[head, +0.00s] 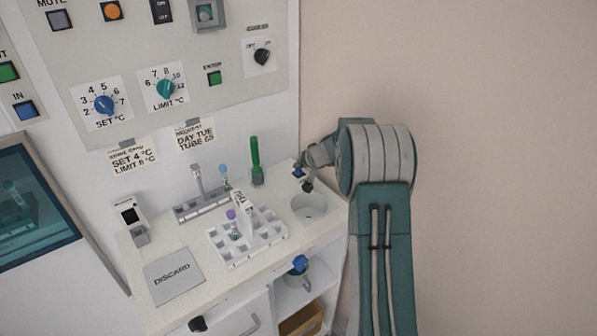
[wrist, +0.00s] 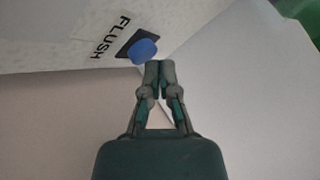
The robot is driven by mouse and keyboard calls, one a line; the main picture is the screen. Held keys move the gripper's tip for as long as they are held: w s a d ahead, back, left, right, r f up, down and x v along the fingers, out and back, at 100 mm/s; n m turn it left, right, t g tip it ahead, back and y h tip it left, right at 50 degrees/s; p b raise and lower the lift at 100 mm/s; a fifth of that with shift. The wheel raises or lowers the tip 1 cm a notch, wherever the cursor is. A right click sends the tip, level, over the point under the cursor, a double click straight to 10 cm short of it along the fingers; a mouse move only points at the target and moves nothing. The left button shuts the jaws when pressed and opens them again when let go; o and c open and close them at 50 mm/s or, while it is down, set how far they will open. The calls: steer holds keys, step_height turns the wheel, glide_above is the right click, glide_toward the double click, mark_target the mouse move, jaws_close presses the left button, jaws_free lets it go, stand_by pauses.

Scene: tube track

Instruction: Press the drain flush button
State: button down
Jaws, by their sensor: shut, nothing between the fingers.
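The flush button is a blue cap on a dark square base. In the wrist view the button (wrist: 143,50) sits beside the printed word FLUSH (wrist: 110,37). In the head view the small blue button (head: 298,173) is at the back right of the white counter, behind the round drain basin (head: 311,208). My gripper (wrist: 160,65) is shut and empty, its fingertips just right of and below the button in the wrist view. I cannot tell whether they touch it. In the head view my gripper (head: 307,186) is beside the button, above the counter.
A white tube rack (head: 246,250), a green tube (head: 256,160) and a grey holder (head: 200,206) stand left of the basin. A DISCARD plate (head: 173,277) lies at the front left. A control panel (head: 130,95) is on the wall. The right wall is bare.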

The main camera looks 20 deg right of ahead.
mark_target(299, 172)
steer(key=shift+f, duration=0.45)
stand_by(0.7)
steer(key=shift+r, duration=0.9)
steer(key=shift+r, duration=2.5)
